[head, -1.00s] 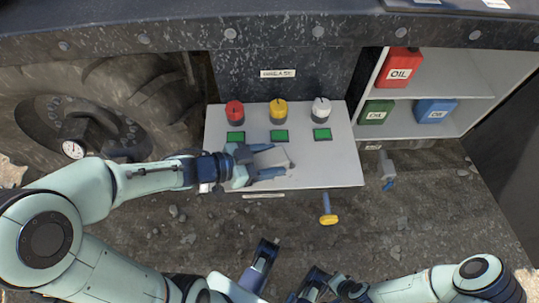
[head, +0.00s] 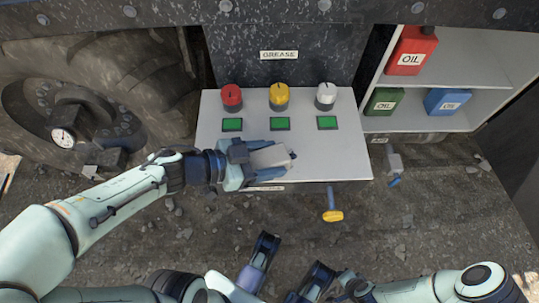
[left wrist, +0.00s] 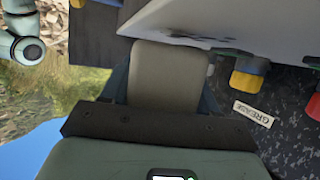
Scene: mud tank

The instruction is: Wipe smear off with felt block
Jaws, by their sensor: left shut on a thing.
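My left gripper (head: 276,157) is shut on a grey felt block (head: 270,156), which sits between its two blue fingers. The block is over the lower middle of the pale panel (head: 345,160), below the green buttons. In the left wrist view the block (left wrist: 168,75) points at the panel (left wrist: 225,22). I cannot tell whether the block touches it. A small dark mark (head: 293,154) shows at the block's right end; I cannot tell whether it is smear or shadow.
Red (head: 232,97), yellow (head: 279,96) and white (head: 325,96) knobs stand along the panel's upper part. A yellow-ended handle (head: 332,212) juts below it. A shelf with oil cans (head: 447,101) is at right, a big wheel (head: 95,95) at left.

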